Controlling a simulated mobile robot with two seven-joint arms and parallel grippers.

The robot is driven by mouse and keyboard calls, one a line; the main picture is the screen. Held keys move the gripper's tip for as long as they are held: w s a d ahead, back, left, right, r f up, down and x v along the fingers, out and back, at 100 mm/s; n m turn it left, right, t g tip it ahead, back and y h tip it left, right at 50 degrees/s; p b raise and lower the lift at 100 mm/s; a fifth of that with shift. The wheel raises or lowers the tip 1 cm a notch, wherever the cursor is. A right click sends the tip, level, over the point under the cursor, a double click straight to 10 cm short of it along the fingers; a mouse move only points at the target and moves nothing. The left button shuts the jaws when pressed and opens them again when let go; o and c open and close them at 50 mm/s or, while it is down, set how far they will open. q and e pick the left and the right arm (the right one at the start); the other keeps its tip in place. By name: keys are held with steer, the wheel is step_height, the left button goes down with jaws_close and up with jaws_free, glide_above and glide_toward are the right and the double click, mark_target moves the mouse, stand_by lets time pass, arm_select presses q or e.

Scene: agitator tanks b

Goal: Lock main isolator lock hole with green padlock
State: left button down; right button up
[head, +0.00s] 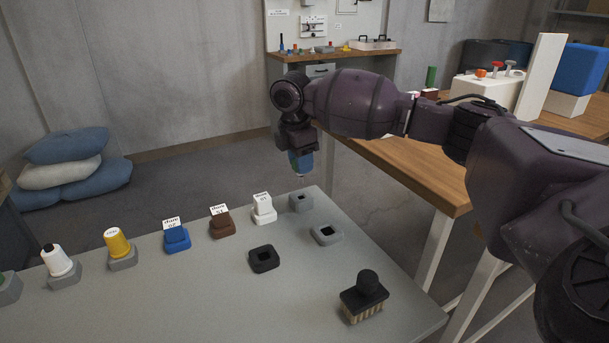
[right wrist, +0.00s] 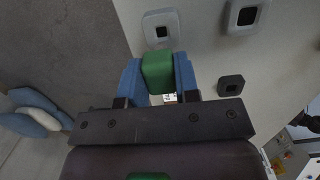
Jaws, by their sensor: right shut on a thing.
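My right gripper (head: 300,163) hangs fingers-down over the far edge of the grey table, just behind a small grey square socket (head: 301,202). In the right wrist view its blue fingers (right wrist: 159,78) are shut on a green block, the green padlock (right wrist: 158,72). A small white patch shows at the lower end of the block. The padlock's shackle cannot be made out. In the head view the fingers mostly hide the padlock. I cannot pick out the main isolator lock hole for sure. My left gripper is not in view.
The grey table (head: 200,290) holds blue (head: 177,238), brown (head: 222,225) and white (head: 263,208) tagged pieces, a black socket (head: 264,258), another grey socket (head: 326,234) and a brush (head: 364,295). A wooden bench (head: 420,170) stands right, beneath my arm. Cushions (head: 75,160) lie left.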

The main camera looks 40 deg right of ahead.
step_height(320, 180, up, 14)
steer(key=p, duration=0.3)
steer(key=o, duration=0.4)
jaws_close()
